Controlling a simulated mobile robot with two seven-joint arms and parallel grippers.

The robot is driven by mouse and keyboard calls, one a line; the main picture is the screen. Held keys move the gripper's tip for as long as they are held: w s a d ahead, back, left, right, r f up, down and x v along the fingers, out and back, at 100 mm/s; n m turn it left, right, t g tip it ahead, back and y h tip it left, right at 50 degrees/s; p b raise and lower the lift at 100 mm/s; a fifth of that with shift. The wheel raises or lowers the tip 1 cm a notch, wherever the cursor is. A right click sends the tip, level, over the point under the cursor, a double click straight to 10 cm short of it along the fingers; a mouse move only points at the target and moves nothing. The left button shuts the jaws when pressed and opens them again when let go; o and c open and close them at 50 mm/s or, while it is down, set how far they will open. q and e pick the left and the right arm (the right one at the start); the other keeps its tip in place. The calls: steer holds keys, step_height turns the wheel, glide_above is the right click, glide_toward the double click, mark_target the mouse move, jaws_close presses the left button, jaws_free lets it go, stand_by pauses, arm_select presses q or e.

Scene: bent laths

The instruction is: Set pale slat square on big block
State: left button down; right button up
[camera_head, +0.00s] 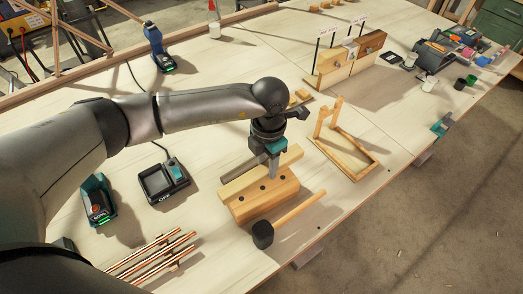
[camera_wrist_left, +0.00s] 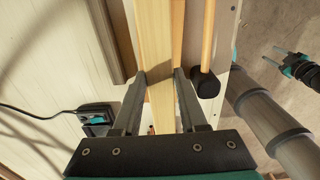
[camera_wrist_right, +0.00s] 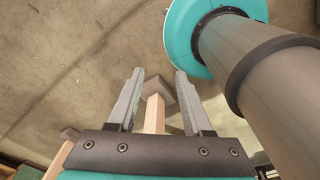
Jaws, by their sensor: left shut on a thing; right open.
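The pale slat (camera_head: 237,182) is a long light wooden strip, held by my left gripper (camera_head: 274,152). In the left wrist view the slat (camera_wrist_left: 154,40) runs lengthwise between the two shut fingers (camera_wrist_left: 160,76). The big block (camera_head: 262,203) is a thick wooden piece with several dark holes, lying on the bench. The slat shows along the block's far side, roughly parallel to its long edge; I cannot tell whether they touch. My right gripper (camera_wrist_right: 160,75) is open and empty, over the floor. A wooden leg with a grey foot (camera_wrist_right: 154,105) shows beyond its fingers.
A black-headed mallet (camera_head: 263,235) lies just in front of the block. A wooden frame (camera_head: 348,155) stands to the right. Copper-coloured rods (camera_head: 153,260) lie at front left, and a charger (camera_head: 163,182) sits left.

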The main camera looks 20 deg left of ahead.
mark_target(267, 186)
arm_select(q)
steer(key=shift+w+f+b, duration=0.15)
steer(key=shift+f+b, duration=0.25)
steer(key=shift+f, duration=0.25)
step_height(267, 186, down, 3)
steer(key=b, duration=0.2)
steer(key=shift+f+b, duration=0.2)
steer(key=shift+b, duration=0.15)
steer(key=shift+f+b, duration=0.4)
steer(key=shift+f, duration=0.1)
arm_select(e)
steer(key=f, duration=0.2)
steer(key=w+f, duration=0.1)
steer(key=f, duration=0.1)
steer(key=shift+f, duration=0.2)
steer(key=shift+s, duration=0.15)
arm_select(q)
steer(key=shift+f+b, duration=0.5)
steer(key=shift+f, duration=0.05)
arm_select(e)
steer(key=shift+f, duration=0.5)
arm_select(q)
steer(key=shift+c, duration=1.8)
jaws_free()
steer(key=shift+r, duration=0.1)
